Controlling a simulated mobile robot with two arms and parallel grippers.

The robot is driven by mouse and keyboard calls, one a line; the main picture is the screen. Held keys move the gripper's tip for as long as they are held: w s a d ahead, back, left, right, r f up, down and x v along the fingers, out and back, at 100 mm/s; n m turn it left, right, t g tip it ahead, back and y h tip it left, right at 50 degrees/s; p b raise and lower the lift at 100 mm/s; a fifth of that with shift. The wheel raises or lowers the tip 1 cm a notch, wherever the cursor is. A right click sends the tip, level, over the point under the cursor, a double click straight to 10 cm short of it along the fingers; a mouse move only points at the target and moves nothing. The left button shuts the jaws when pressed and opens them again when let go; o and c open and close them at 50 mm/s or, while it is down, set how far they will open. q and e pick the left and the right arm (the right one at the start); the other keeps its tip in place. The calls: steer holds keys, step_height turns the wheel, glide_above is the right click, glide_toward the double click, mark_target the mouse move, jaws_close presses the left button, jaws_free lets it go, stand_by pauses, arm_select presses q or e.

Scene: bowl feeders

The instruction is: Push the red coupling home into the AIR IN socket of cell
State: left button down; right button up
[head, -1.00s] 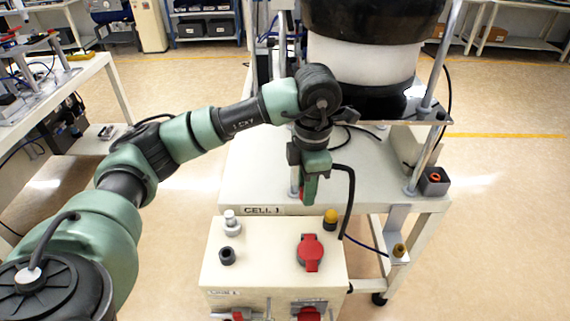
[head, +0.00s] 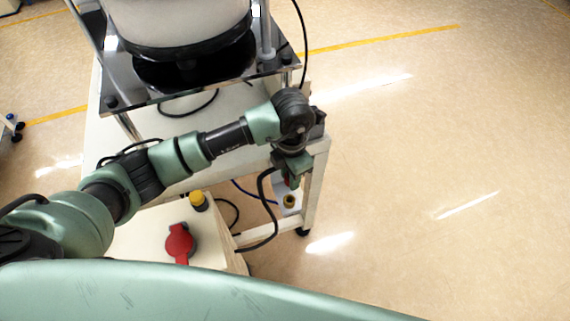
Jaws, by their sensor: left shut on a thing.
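A black hose (head: 265,215) loops from there down beside the control box. Below the coupling, a yellowish fitting (head: 290,202) sits on a pale bracket by the table's leg. No AIR IN label is readable, so I cannot tell if this is the socket. From this angle I cannot tell whether the coupling touches the fitting; a small gap seems to show. My right gripper is not in view.
The white table (head: 232,120) carries the bowl feeder on a dark plate (head: 190,88). The control box (head: 135,238) has a red switch (head: 180,243) and a yellow button (head: 198,201). My own green arm link covers the bottom. Open floor (head: 430,150) lies to the right.

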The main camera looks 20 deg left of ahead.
arm_select(q)
steer(key=shift+s+a+f+b, duration=0.1)
steer(key=shift+s+f+b, duration=0.05)
steer(key=shift+f+b, duration=0.3)
steer(key=shift+f, duration=0.4)
steer(key=shift+f+b, duration=2)
steer(key=shift+f, duration=0.5)
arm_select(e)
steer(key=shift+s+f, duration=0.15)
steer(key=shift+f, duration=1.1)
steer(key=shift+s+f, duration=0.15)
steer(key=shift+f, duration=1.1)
arm_select(q)
steer(key=shift+f+b, duration=0.2)
steer(key=shift+b, duration=0.2)
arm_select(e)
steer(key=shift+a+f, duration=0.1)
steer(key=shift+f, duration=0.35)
arm_select(q)
steer(key=shift+f+b, duration=0.5)
steer(key=shift+f, duration=0.1)
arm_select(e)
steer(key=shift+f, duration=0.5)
arm_select(q)
steer(key=shift+f+b, duration=0.6)
steer(key=shift+f, duration=0.1)
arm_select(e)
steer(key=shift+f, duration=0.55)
